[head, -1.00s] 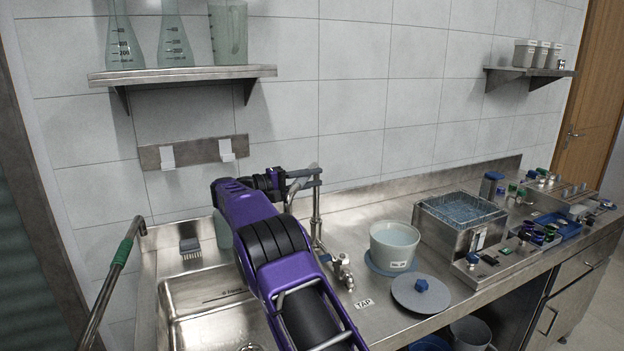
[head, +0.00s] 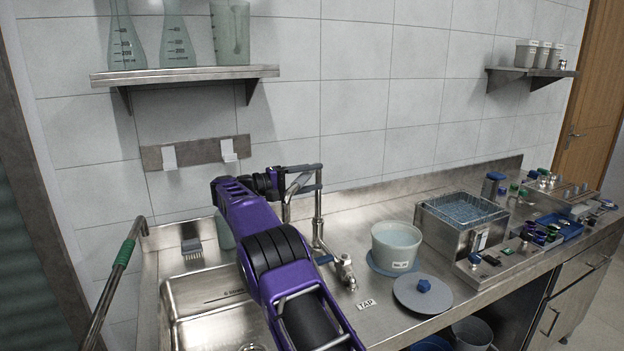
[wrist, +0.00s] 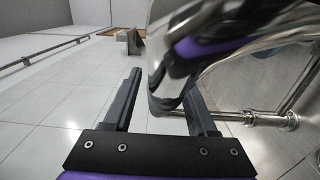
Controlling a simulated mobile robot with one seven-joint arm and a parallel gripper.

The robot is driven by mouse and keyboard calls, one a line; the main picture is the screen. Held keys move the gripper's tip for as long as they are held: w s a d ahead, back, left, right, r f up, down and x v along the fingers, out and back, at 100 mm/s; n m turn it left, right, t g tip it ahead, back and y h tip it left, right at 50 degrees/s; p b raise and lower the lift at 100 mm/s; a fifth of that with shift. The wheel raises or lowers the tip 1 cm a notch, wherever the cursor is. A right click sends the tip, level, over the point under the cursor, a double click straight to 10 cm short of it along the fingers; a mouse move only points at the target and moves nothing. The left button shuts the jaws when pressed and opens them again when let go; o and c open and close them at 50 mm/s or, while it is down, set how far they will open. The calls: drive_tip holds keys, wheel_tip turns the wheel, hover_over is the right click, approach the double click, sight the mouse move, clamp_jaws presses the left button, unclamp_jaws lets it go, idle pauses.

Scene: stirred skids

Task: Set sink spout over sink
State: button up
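The sink spout (head: 301,168) is a bent metal pipe on top of an upright tap post (head: 318,212). Its arm points left in the head view, with the outlet end hanging down beside my purple arm. The steel sink (head: 185,295) is at lower left, its right part hidden by my arm. My gripper (head: 303,178) is at the spout's height, fingers pointing right. In the wrist view my gripper (wrist: 162,95) has its fingers apart, and the shiny spout pipe (wrist: 165,103) shows between them, close to the right finger. I cannot tell whether they touch.
A tap valve (head: 345,270) stands at the post's foot. A white tub (head: 396,245), a grey lid (head: 422,294) and a water bath (head: 455,235) stand to the right. A shelf (head: 185,74) with glassware hangs above.

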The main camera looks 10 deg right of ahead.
drive_tip(key=s+a, duration=0.1)
drive_tip(key=a, duration=0.6)
drive_tip(key=shift+s+a, duration=0.2)
